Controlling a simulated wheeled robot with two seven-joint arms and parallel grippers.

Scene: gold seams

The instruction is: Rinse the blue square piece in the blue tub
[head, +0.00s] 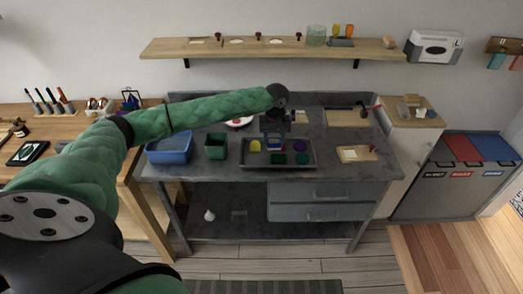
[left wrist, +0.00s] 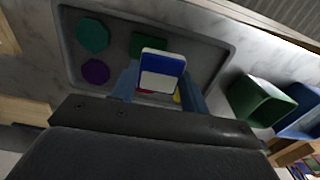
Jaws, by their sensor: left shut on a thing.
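My left gripper (head: 275,136) is shut on the blue square piece (head: 272,142), above the grey tray (head: 250,165). In the left wrist view the piece (left wrist: 163,64) is between the two blue fingers of the gripper (left wrist: 163,88). Its face is blue with a large white area. I cannot tell how far it is above the tray floor. The blue tub (head: 168,150) stands on the workbench left of the tray, and part of it shows at the right edge of the left wrist view (left wrist: 302,120). My right gripper is not in view.
A green bin (head: 216,147) stands between tub and tray. The tray holds a yellow piece (head: 255,146), a green square (head: 279,158), a purple piece (head: 302,160) and a green octagon (head: 300,146). A wooden board (head: 357,154) lies right of it. A shelf (head: 270,48) hangs above.

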